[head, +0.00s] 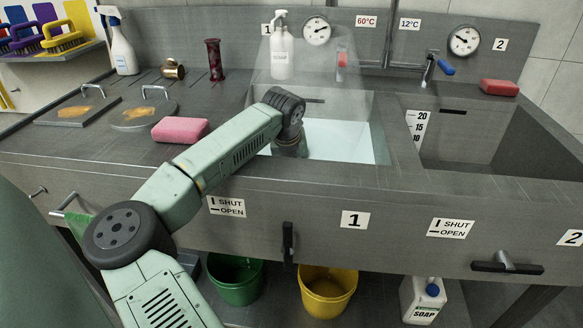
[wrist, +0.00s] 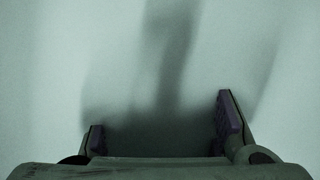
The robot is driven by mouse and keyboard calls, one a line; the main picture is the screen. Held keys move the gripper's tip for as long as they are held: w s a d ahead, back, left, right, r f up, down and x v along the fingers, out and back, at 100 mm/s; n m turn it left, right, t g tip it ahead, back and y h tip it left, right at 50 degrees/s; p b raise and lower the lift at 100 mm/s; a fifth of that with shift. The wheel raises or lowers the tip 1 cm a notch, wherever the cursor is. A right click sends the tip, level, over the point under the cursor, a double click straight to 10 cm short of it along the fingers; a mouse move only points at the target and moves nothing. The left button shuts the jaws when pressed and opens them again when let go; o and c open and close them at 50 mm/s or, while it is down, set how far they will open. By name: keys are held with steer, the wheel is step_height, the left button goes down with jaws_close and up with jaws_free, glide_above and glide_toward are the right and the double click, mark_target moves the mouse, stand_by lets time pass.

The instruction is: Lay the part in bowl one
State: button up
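Bowl one (head: 352,106) is the left sink basin, marked 1 on its front, with pale cloudy liquid (head: 335,140) and a haze of steam above it. My gripper reaches down into bowl one at its left side; its fingers are hidden in the head view. In the wrist view my gripper (wrist: 160,110) is open, its two dark pads wide apart with only the pale surface and dark shadows between them. No part shows in it. A brass fitting (head: 172,69) and a dark red cylinder (head: 214,61) stand on the left counter; I cannot tell whether either is the part.
Bowl two (head: 480,135) at right looks empty; its drain handle (head: 505,264) lies level, at open. Bowl one's handle (head: 288,243) is upright, at shut. A soap bottle (head: 281,50) stands behind.

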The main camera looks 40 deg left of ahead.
steer(key=b+v, duration=0.1)
steer(key=v, duration=1.1)
steer(key=shift+r, duration=0.15)
